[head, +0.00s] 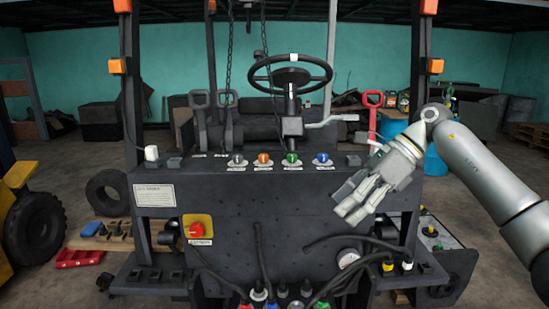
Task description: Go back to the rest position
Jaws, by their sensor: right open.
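My right gripper (354,202) hangs in front of the right part of the forklift's dark front panel (260,205). It is open, with its fingers pointing down and left, and I see nothing between them. My right arm comes in from the right edge. The gripper is below and right of the row of coloured knobs, apart from the blue knob (322,158). My left gripper is not in view.
A steering wheel (291,60) and levers stand behind the panel. A red rotary switch (196,230) is at the panel's left. Black cables (262,258) with coloured plugs hang below. A red tray (79,258) and a tyre (108,192) lie at left.

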